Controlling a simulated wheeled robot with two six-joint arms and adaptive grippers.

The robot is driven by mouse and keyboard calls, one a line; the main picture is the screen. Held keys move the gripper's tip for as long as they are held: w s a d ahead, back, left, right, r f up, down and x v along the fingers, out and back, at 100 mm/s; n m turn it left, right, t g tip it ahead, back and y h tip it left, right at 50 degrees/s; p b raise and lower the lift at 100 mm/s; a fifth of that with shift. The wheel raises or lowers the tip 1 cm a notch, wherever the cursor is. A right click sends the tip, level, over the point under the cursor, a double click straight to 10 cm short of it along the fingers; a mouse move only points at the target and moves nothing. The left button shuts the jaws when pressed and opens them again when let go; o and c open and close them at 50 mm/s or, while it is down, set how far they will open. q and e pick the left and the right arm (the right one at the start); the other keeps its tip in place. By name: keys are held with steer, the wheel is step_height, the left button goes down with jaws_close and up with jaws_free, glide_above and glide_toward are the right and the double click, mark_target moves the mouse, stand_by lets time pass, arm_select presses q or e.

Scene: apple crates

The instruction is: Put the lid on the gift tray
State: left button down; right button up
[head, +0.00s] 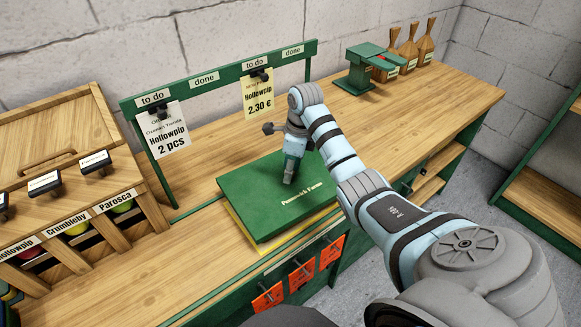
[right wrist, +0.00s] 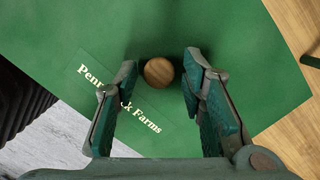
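The green lid (head: 272,192), lettered in cream, lies flat over a yellow tray (head: 240,226) on the wooden bench. Only a yellow strip of the tray shows along the lid's left and front edges; whether the lid is fully seated, I cannot tell. My right gripper (head: 289,180) points down at the middle of the lid. In the right wrist view its fingers (right wrist: 160,70) are apart, with the lid's round wooden knob (right wrist: 158,72) between the tips and gaps on both sides. The lid (right wrist: 220,30) fills most of that view. My left gripper is not in view.
A green rail (head: 222,72) with hanging order cards stands behind the lid. A wooden apple bin (head: 75,190) is at the left. A green device (head: 368,68) and wooden paddles stand at the back right. Orange tags (head: 300,275) hang on the bench front. The bench's right part is clear.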

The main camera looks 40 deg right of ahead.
steer(key=shift+s+r, duration=0.1)
steer(key=r+p, duration=0.1)
steer(key=r, duration=0.1)
steer(key=r+p, duration=0.1)
steer(key=r, duration=0.3)
steer(key=shift+s+d+r+p, duration=0.2)
steer(key=shift+d+r+p, duration=0.1)
steer(key=shift+p, duration=0.1)
step_height(320, 180, up, 7)
steer(key=p, duration=0.7)
glide_above(297, 180)
steer(key=shift+f, duration=0.25)
steer(key=shift+f, duration=0.15)
